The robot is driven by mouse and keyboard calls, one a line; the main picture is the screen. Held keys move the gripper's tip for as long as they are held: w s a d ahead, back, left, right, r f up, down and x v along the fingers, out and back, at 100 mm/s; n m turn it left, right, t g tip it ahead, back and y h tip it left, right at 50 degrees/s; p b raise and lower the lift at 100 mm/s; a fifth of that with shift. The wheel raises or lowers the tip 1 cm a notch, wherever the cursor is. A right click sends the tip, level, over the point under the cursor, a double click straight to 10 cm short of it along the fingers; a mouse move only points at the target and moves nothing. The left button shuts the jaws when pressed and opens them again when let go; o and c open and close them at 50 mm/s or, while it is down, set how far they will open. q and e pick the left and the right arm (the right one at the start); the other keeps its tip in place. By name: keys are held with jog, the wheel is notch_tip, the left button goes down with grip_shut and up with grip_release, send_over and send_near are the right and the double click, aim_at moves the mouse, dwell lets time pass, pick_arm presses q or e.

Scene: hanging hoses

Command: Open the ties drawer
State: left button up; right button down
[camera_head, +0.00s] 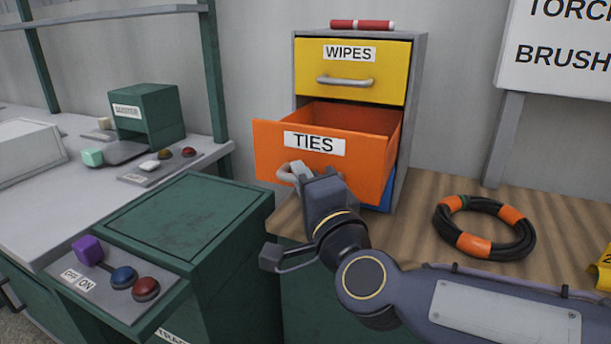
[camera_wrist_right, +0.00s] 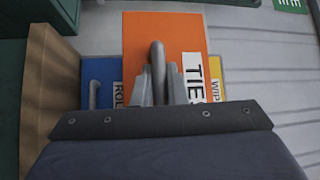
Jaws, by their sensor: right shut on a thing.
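The orange ties drawer (camera_head: 278,157) is pulled well out of the grey cabinet (camera_head: 415,90). Its open top shows, and I see no contents from here. My right gripper (camera_head: 300,174) is shut on the drawer's grey handle (camera_head: 285,174), below the TIES label. In the right wrist view, the fingers (camera_wrist_right: 159,85) sit on both sides of the handle (camera_wrist_right: 157,58) against the orange front (camera_wrist_right: 135,45). My left gripper is not in view.
The shut yellow WIPES drawer (camera_head: 390,72) is above, and a blue drawer (camera_wrist_right: 97,72) is below. A red cylinder (camera_head: 362,25) lies on top. A coiled black and orange hose (camera_head: 520,236) lies on the wooden bench (camera_head: 415,220). A green machine with knobs (camera_head: 185,225) stands left.

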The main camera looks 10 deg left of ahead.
jog(key=c, duration=1.5)
grip_release()
jog(key=shift+o, duration=0.2)
jog(key=shift+s, duration=0.1)
jog(key=v, duration=0.7)
jog(key=shift+s+d, duration=0.2)
jog(key=shift+f, duration=0.15)
